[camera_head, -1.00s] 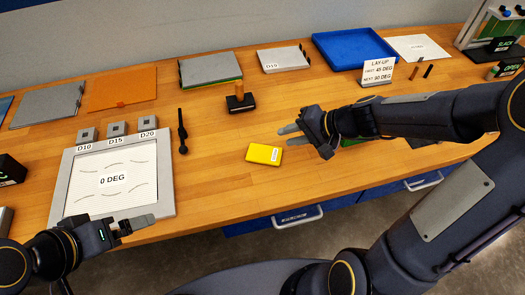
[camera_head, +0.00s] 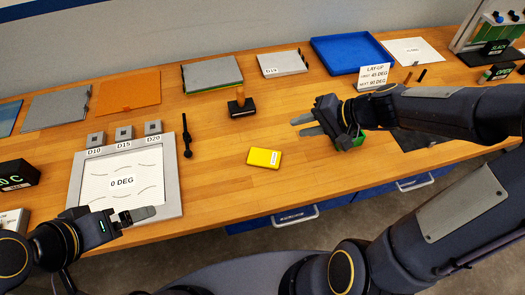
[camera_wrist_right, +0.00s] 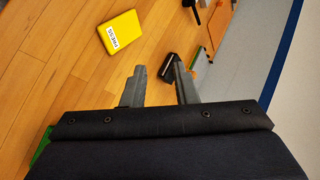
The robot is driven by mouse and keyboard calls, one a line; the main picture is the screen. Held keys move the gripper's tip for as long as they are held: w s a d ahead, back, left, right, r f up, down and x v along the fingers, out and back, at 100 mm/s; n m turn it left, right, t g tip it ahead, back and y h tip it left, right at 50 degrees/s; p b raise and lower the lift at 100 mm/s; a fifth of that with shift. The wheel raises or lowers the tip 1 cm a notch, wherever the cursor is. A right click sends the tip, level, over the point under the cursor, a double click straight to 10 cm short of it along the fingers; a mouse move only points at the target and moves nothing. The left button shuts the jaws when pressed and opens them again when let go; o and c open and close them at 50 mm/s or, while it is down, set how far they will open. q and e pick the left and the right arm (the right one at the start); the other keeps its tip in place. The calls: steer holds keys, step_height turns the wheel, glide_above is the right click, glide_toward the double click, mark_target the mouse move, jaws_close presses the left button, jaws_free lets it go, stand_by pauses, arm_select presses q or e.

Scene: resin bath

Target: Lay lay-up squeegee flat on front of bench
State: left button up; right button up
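A black tool with an upright wooden handle (camera_head: 241,98), which looks like the squeegee, stands on the bench (camera_head: 215,155) behind the yellow block. In the right wrist view its black base (camera_wrist_right: 171,66) shows beyond and between my fingertips. My right gripper (camera_head: 303,126) is open and empty, to the right of the tool and apart from it. It also shows open in the right wrist view (camera_wrist_right: 158,72). My left gripper (camera_head: 150,213) is over the front edge of the white panel; its finger gap is not clear. The front strip of the bench is partly covered by my arms.
A yellow labelled block (camera_head: 264,157) lies near the bench front. A black slim tool (camera_head: 186,136) lies beside the framed "0 DEG" panel (camera_head: 178,190). A blue tray (camera_head: 350,52) and a lay-up sign (camera_head: 374,76) are at the back right. Bare wood surrounds the yellow block.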

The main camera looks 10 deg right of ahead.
arm_select(q)
steer(key=shift+r, duration=0.25)
arm_select(e)
steer(key=shift+d+r, duration=0.1)
steer(key=shift+r, duration=0.2)
arm_select(q)
steer(key=shift+f+b, duration=0.7)
steer(key=shift+b, duration=0.1)
arm_select(e)
steer(key=s+r+n+h, duration=0.2)
steer(key=s+n+h, duration=0.2)
steer(key=s, duration=1.3)
steer(key=shift+s+r+n, duration=0.15)
steer(key=shift+s+n, duration=0.05)
steer(key=shift+n, duration=0.5)
